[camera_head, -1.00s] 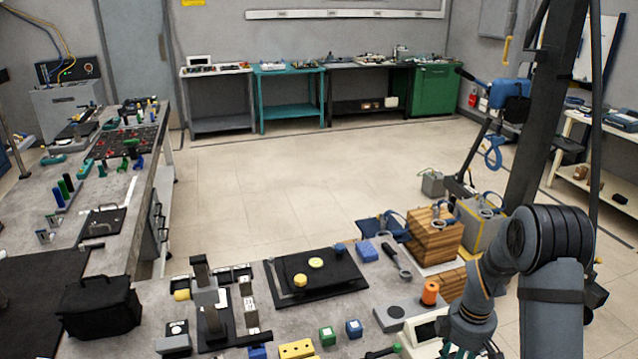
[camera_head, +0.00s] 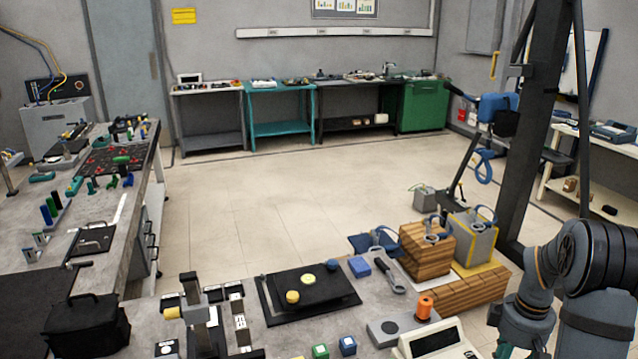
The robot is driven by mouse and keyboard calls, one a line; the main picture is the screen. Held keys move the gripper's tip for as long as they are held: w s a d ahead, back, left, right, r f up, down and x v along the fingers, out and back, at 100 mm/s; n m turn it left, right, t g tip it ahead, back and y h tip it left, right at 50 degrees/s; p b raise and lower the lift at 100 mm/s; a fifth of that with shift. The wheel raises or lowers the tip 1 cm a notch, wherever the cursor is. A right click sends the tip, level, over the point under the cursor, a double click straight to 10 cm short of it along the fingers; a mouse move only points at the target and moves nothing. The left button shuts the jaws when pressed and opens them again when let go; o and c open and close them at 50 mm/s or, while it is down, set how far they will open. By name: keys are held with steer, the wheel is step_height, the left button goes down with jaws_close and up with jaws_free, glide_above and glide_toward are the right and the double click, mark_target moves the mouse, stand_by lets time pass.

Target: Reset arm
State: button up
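My arm shows at the lower right of the head view, folded, with its forearm (camera_head: 536,294) hanging down at the right end of the near workbench (camera_head: 258,340). My gripper lies at or beyond the bottom edge of the picture, so its fingers do not show. A beige device with a display (camera_head: 436,342) sits at the bench's front, just left of my forearm.
A black mat (camera_head: 310,292) with yellow discs lies mid-bench. Behind my arm's side stand a wooden crate (camera_head: 426,252) and a grey box (camera_head: 468,240). A dark post (camera_head: 540,130) rises at right. The floor (camera_head: 270,200) beyond is open.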

steer(key=s+d+f+m+b, duration=0.3)
steer(key=s+d+f+m, duration=0.5)
steer(key=d, duration=0.4)
steer(key=shift+s+f+m+y+b, duration=0.2)
steer(key=shift+s+m+y+b, duration=0.2)
steer(key=shift+s, duration=0.5)
steer(key=shift+a, duration=0.1)
